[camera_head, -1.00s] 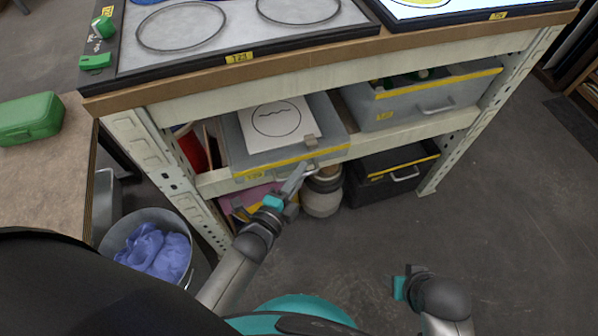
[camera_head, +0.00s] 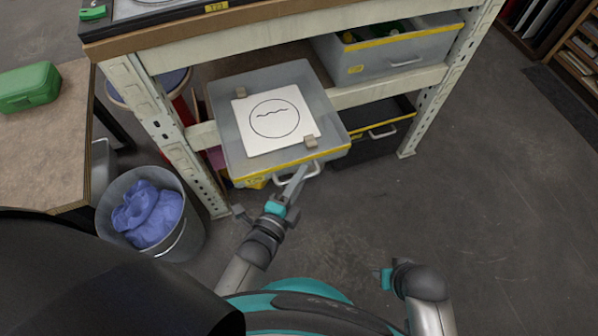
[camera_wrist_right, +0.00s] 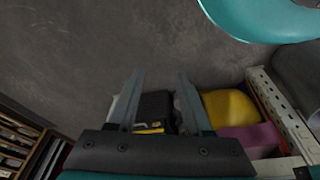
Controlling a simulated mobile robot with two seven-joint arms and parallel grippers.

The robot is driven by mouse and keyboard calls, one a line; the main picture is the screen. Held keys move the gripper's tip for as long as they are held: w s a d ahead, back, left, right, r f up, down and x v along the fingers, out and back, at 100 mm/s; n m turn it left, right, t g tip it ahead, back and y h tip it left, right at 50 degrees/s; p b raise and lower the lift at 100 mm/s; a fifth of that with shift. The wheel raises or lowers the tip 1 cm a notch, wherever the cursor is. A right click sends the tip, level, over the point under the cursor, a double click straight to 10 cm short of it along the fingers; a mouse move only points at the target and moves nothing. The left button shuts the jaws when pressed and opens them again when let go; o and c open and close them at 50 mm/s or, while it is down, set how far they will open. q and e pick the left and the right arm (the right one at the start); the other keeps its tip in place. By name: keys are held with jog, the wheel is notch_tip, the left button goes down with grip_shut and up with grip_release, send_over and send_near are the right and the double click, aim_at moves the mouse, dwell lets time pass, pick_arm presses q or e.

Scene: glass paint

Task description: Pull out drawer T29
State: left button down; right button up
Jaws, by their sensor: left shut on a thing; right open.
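Drawer T29 (camera_head: 238,140) is a grey tray with a yellow front edge, extending well out of the shelf unit. A white sheet with a circle and wavy line (camera_head: 274,120) lies in it with two small blocks on its edges. Its pale handle (camera_head: 314,174) is at the front. My left gripper (camera_head: 296,182) is shut on the handle, with its fingertips partly hidden against the drawer front. My right gripper (camera_head: 382,278) is away from the drawer, low over the floor. In the right wrist view my right gripper (camera_wrist_right: 160,95) is open, with nothing between its fingers.
Another grey drawer (camera_head: 405,55) is to the right on the same level, with a black drawer (camera_head: 380,131) below. A metal bin with blue cloth (camera_head: 148,213) stands left of the shelf leg. A side table with a green case (camera_head: 30,88) is far left. The right floor is clear.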

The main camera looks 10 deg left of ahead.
pick_arm(q)
jog(key=c, duration=1.2)
grip_release()
jog(key=shift+o, duration=0.2)
pick_arm(e)
jog(key=shift+w, duration=0.1)
jog(key=shift+r, duration=0.1)
pick_arm(q)
jog(key=p+v, duration=0.3)
jog(key=v, duration=1.2)
jog(key=shift+s+p, duration=0.2)
jog(key=shift+p, duration=0.15)
pick_arm(e)
jog(key=s+d+f, duration=0.2)
jog(key=s+f, duration=0.2)
jog(key=f, duration=0.3)
jog(key=shift+d, duration=0.3)
